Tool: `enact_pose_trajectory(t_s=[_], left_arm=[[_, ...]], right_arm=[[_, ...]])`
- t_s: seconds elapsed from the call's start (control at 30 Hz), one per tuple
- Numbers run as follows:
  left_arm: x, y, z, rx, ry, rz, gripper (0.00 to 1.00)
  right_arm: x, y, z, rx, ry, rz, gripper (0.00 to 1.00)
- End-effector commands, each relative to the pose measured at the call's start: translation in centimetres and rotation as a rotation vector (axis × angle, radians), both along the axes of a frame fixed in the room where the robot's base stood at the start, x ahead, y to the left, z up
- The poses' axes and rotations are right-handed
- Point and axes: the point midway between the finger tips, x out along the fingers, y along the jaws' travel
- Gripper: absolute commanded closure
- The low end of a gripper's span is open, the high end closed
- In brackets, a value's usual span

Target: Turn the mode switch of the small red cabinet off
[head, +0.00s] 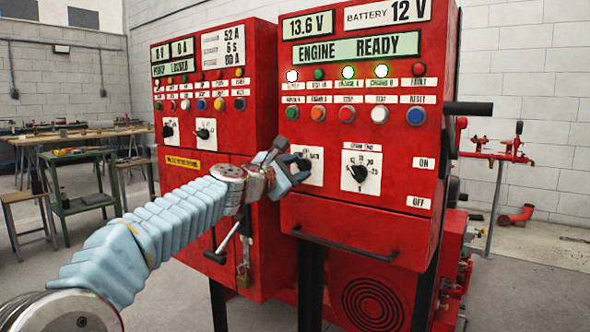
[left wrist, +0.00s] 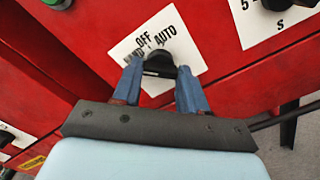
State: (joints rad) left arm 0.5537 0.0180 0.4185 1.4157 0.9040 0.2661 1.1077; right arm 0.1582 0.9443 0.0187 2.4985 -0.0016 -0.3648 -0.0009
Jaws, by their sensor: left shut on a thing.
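The red cabinet (head: 400,180) with the "ENGINE READY" display stands at the right in the head view. Its mode switch is a black knob (left wrist: 159,66) on a white plate (left wrist: 128,50) marked OFF, HAND and AUTO, seen in the left wrist view. In the head view this knob (head: 303,164) is partly hidden by my left gripper (head: 298,168). My left gripper is shut on the knob, with one blue finger on each side of it. I cannot tell clearly which mark the knob points to. My right gripper is not in view.
A second rotary knob (head: 359,173) sits just right of the mode switch. A bar handle (head: 345,245) runs below. Another red cabinet (head: 215,120) with a lever and padlock (head: 243,280) stands at the left. Workbenches (head: 85,135) stand far left.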

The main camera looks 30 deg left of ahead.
Motion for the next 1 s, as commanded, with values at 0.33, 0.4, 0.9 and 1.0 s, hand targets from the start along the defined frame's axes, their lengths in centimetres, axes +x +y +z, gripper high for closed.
enact_pose_trajectory(t_s=[0.33,0.4,0.9,1.0], left_arm=[[0.0,-0.1,-0.1,0.073,-0.005,-0.002,0.88],[0.0,-0.1,-0.2,0.112,-0.008,-0.002,0.88],[0.0,-0.1,-0.3,0.517,-0.04,-0.003,0.88],[0.0,-0.1,-0.3,0.588,-0.045,-0.003,0.88]], right_arm=[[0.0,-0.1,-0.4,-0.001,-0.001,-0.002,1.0],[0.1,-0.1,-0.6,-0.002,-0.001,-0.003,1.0],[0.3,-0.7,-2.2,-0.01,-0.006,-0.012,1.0],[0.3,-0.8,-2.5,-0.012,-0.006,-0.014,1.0]])
